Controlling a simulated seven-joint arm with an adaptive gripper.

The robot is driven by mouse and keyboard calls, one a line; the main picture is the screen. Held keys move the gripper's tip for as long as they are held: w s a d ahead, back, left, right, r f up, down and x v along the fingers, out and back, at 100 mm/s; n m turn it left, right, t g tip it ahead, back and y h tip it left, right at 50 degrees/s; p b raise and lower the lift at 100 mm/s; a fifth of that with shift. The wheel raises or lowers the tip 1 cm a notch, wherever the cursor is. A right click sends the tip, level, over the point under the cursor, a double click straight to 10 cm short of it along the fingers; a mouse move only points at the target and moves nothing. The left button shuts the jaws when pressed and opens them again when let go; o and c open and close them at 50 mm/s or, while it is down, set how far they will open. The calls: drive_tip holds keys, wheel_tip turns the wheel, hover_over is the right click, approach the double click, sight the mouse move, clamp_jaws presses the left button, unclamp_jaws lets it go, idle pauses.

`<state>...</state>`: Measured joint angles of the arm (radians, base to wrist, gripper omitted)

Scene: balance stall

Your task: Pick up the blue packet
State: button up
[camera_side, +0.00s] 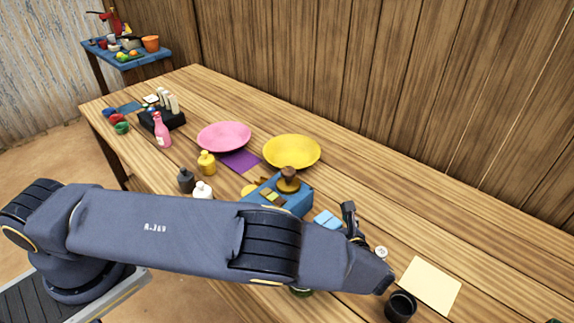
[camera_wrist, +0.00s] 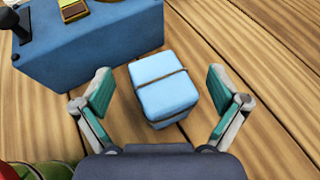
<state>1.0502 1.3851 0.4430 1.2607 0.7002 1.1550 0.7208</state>
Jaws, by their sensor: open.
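The blue packet (camera_wrist: 166,88) is a light blue block with a dark band around it. It stands on the wooden table, and in the side view (camera_side: 327,219) its lower part is hidden behind my arm. My gripper (camera_wrist: 160,95) is open, with one green-padded finger on each side of the packet. Gaps show between the packet and both fingers in the wrist view. In the side view, one finger (camera_side: 349,214) shows just right of the packet, and my arm hides the rest.
A blue box-shaped balance base (camera_wrist: 95,45) stands close to the packet's left. Pink (camera_side: 224,136) and yellow (camera_side: 291,151) plates lie farther back. A cream sheet (camera_side: 430,285) and a black cup (camera_side: 400,306) are at the right. Something red and green is at the wrist view's lower left.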

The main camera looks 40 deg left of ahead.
drive_tip(key=c, duration=1.6)
drive_tip(key=shift+c, duration=0.4)
drive_tip(key=shift+r, duration=0.15)
